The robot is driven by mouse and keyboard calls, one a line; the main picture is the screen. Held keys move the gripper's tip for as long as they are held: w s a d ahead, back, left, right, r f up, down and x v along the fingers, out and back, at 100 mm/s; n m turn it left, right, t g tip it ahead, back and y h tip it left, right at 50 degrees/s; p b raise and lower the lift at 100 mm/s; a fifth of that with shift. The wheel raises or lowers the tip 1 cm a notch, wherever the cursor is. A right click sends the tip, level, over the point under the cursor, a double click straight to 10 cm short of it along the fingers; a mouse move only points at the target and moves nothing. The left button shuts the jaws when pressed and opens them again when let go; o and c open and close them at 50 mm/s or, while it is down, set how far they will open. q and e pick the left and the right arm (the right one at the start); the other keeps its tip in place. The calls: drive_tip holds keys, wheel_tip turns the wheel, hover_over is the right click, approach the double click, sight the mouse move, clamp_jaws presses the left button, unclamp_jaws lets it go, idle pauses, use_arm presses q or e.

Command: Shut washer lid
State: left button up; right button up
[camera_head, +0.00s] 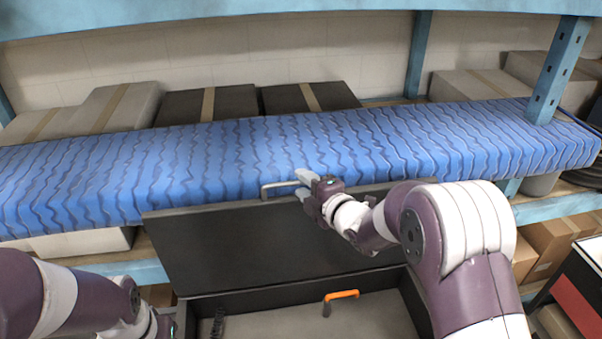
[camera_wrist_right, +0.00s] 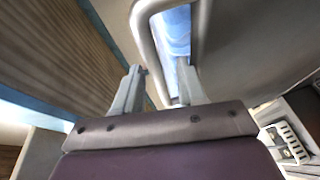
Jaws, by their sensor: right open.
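The washer lid (camera_head: 250,246) is a dark flat panel standing raised at the back of an open dark box, the washer body (camera_head: 240,299). A pale metal loop handle (camera_head: 281,186) is at the lid's upper edge, also in the right wrist view (camera_wrist_right: 146,40). My right gripper (camera_head: 305,185) is at the right end of this handle. In the right wrist view my right gripper (camera_wrist_right: 160,80) is open, with a handle bar passing between its fingers; contact is unclear. My left arm shows at the lower left, its fingers out of view.
An orange handle (camera_head: 341,295) and a dark coiled item (camera_head: 217,324) are inside the open box. A shelf with a blue wavy-patterned cover (camera_head: 400,145) runs behind the lid. Cardboard boxes (camera_head: 207,103) stand behind it. A blue post (camera_head: 557,70) rises at right.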

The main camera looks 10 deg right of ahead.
drive_tip(key=shift+w+a, duration=0.35)
drive_tip(key=shift+w, duration=0.15)
drive_tip(key=shift+w+a, duration=0.2)
drive_tip(key=shift+a, duration=0.35)
drive_tip(key=shift+d+f, duration=0.1)
drive_tip(key=shift+d, duration=0.15)
drive_tip(key=shift+c, duration=0.6)
clamp_jaws()
